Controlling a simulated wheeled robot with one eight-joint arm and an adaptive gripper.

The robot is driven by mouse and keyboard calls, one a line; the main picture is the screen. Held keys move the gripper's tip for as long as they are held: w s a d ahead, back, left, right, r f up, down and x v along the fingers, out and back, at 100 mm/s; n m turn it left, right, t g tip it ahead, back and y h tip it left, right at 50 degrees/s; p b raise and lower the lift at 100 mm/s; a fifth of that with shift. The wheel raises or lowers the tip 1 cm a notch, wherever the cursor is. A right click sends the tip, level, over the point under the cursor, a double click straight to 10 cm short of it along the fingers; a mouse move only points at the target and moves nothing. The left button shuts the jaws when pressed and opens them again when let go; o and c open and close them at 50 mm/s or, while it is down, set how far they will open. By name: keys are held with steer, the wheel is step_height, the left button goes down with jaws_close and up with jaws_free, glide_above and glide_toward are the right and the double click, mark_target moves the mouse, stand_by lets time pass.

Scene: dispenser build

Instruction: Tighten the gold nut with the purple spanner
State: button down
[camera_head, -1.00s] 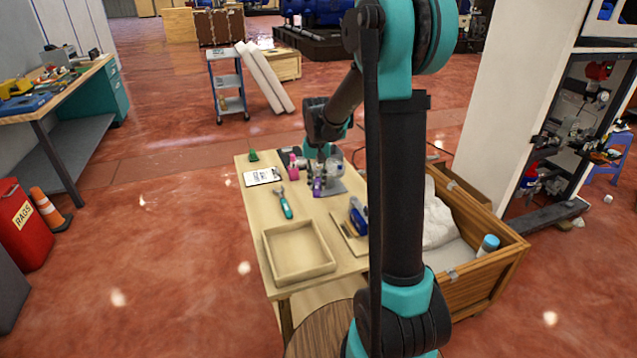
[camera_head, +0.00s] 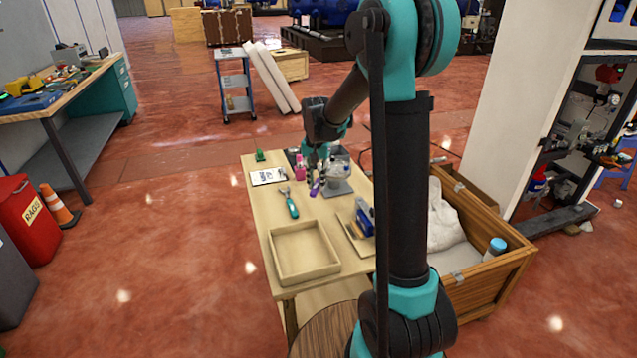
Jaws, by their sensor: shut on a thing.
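My gripper (camera_head: 313,180) is shut on the purple spanner (camera_head: 317,187), over the far part of the light wooden table (camera_head: 262,205). The spanner shows as a small tilted purple piece at the fingertips. Just to its right, a grey assembly (camera_head: 338,170) stands on a grey base plate (camera_head: 338,188). I cannot make out the gold nut at this size. I cannot tell whether the spanner touches the assembly.
A pink holder (camera_head: 299,172) stands left of my gripper. A clipboard (camera_head: 267,176), a teal-handled tool (camera_head: 292,205) and a green item (camera_head: 260,156) lie leftward. An empty wooden tray (camera_head: 275,255) is near. A blue tool (camera_head: 365,218) sits right; a wooden crate (camera_head: 480,290) stands beyond.

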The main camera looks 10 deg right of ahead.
steer(key=shift+a, duration=0.15)
steer(key=shift+w+a+m, duration=0.55)
steer(key=shift+a+m, duration=0.3)
steer(key=shift+m, duration=0.25)
steer(key=shift+s+d+n, duration=0.3)
steer(key=shift+d+n, duration=0.15)
steer(key=shift+n, duration=0.05)
steer(key=shift+r, duration=0.15)
steer(key=shift+r, duration=1.85)
